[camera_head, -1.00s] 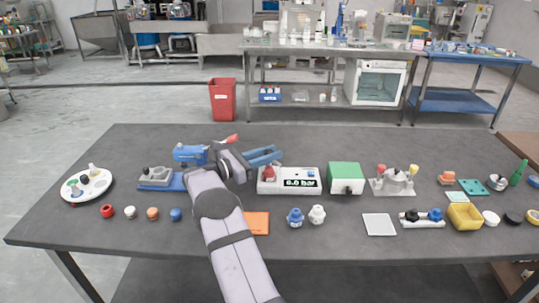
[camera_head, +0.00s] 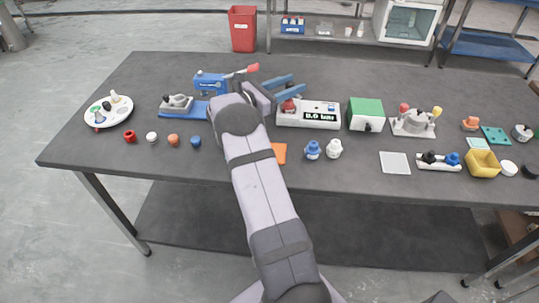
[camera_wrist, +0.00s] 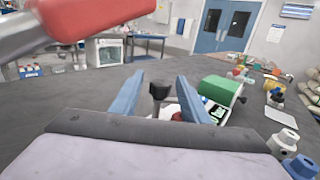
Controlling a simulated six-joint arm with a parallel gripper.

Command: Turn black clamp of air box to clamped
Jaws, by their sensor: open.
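The white box with a bar display (camera_head: 322,117), which looks like the air box, stands near the middle of the table. A red knob (camera_head: 288,106) is at its left end. My gripper (camera_head: 298,84) is open, its blue fingers pointing right, near that end. In the wrist view a black upright piece with a wider top (camera_wrist: 160,92) stands between the fingers (camera_wrist: 160,76), with a gap on either side. Its base is hidden, so I cannot tell what it is fixed to. The white box (camera_wrist: 212,104) is partly hidden behind the right finger.
A green box (camera_head: 366,112) with a black knob stands right of the white box. A blue machine (camera_head: 210,84) with a red-tipped lever (camera_head: 247,69) is close left of my gripper; the lever looms in the wrist view (camera_wrist: 90,15). Blue and white bottles (camera_head: 323,149) stand in front.

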